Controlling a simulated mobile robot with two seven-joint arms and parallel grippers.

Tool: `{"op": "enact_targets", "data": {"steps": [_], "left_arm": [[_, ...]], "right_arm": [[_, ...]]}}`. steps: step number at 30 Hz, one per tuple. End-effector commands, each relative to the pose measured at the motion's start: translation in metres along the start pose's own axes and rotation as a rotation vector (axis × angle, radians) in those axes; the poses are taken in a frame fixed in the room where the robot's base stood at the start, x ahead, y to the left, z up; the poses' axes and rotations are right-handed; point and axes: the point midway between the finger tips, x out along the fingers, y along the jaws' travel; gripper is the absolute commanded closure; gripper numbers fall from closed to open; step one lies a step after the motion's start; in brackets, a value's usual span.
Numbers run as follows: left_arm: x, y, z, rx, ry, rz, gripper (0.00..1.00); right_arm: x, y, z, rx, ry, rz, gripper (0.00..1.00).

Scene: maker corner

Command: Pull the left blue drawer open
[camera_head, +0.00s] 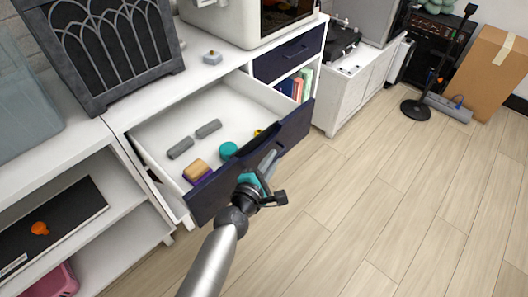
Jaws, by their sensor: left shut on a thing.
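The left blue drawer (208,198) is pulled out of the white cabinet, with its dark blue front well forward and its white inside showing. In it lie two grey cylinders, a teal round thing (228,150), a small yellow thing and a tan and purple block (197,172). My left gripper (267,163) is at the outer side of the drawer front, near its middle, and is shut on the drawer's handle. The handle itself is mostly hidden by the gripper. My right gripper is not in view.
Another dark blue drawer (289,53) is shut, above a shelf of books (299,85). Open shelves are at left. The wood floor (400,200) at right is clear.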

Motion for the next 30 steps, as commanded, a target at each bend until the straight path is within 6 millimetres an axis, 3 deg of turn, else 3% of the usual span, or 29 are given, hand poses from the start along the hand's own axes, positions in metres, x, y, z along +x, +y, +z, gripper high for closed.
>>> {"op": "enact_targets", "data": {"steps": [12,13,16,25,28,30], "left_arm": [[-0.001,-0.003,0.002,0.000,0.001,-0.001,1.00],[-0.001,-0.003,0.002,0.000,0.001,-0.001,0.86],[-0.001,-0.003,0.002,0.000,0.001,-0.001,0.75],[-0.003,-0.002,0.002,0.000,0.001,-0.001,0.75],[-0.009,-0.002,0.002,0.000,0.002,-0.002,0.75],[-0.016,-0.002,0.002,0.000,0.002,-0.001,0.75]], "right_arm": [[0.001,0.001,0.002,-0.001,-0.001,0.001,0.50],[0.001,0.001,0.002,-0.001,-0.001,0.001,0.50],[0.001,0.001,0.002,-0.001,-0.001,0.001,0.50],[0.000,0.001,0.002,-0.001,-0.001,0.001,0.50],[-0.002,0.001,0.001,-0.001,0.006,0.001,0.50],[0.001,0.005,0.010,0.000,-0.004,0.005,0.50]]}}
